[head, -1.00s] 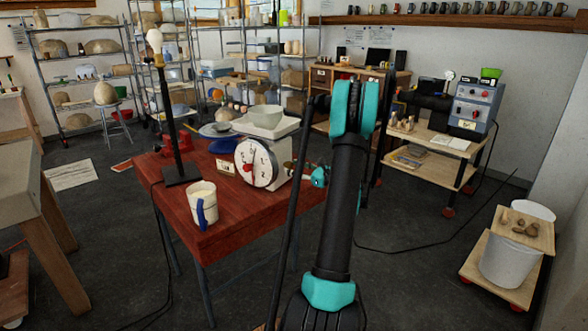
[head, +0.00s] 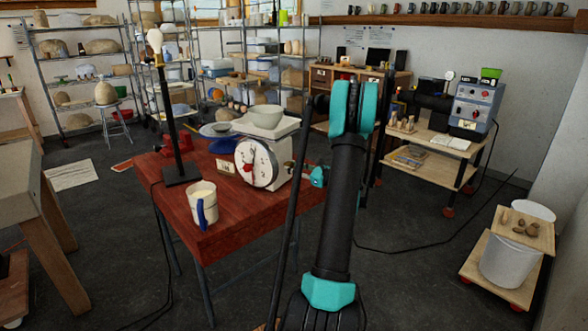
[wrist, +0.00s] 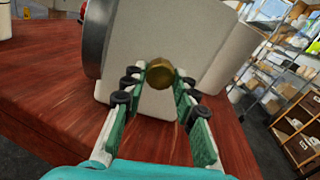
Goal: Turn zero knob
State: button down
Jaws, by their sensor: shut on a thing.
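A white kitchen scale (head: 278,150) with a round dial (head: 256,164) and red pointer stands on the red wooden table. The brass zero knob (wrist: 160,73) sticks out of the scale's pale side (wrist: 165,35) in the wrist view. My gripper (wrist: 159,82) is shut on the knob, with a green-padded finger on each side of it. In the head view only a teal part of my gripper (head: 318,177) shows beside the scale, and the knob is hidden there.
A grey bowl (head: 265,116) sits on the scale. The table's front right corner is clear.

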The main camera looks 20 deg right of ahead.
jog(key=n, duration=1.6)
jog(key=shift+y, duration=0.4)
jog(key=n, duration=0.5)
jog(key=shift+d, duration=0.1)
jog(key=shift+n, duration=0.3)
jog(key=c, duration=1.2)
grip_release()
